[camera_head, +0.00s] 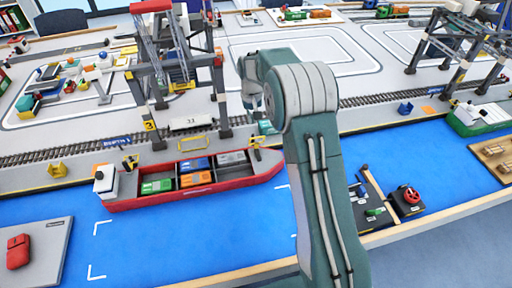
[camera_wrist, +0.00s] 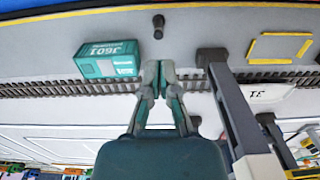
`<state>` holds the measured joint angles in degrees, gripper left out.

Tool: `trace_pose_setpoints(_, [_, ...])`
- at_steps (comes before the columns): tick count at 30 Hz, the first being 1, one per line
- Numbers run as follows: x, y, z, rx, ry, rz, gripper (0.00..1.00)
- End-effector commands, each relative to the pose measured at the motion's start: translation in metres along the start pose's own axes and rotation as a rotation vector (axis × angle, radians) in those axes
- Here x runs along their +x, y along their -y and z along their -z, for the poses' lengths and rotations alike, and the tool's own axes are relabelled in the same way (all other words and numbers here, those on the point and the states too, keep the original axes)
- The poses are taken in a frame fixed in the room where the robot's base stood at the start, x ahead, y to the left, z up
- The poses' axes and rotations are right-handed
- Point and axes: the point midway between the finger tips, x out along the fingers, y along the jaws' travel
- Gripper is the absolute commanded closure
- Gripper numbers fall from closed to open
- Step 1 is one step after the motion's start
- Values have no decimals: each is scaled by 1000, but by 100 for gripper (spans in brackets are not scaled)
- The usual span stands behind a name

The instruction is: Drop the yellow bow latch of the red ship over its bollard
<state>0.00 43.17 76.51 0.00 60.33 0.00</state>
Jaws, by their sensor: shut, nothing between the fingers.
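The red ship (camera_head: 215,186) floats along the quay, its white cabin at the left end and its bow at the right. The yellow bow latch (camera_head: 256,142) shows small near the bow, at the quay edge; I cannot tell whether it is up or down. In the wrist view, a dark post, apparently the bollard (camera_wrist: 158,24), stands on the grey quay beyond my fingertips. My gripper (camera_wrist: 161,66) is shut and empty, between a teal container and a crane leg, apart from the post. In the head view my arm hides part of the gripper.
The teal container (camera_wrist: 106,60) stands left of my fingers in the wrist view. The dark crane leg (camera_wrist: 234,112) rises close on the right. A yellow frame (camera_wrist: 280,47) lies on the quay. Railway tracks (camera_wrist: 55,89) pass below my gripper. Open blue water (camera_head: 190,235) lies before the ship.

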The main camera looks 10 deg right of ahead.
Motion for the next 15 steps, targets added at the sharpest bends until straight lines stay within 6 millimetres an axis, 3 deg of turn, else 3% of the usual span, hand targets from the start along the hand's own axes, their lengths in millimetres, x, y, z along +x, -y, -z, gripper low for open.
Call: trace_pose_setpoints(15, [0, 0, 22, 0, 0, 0, 100])
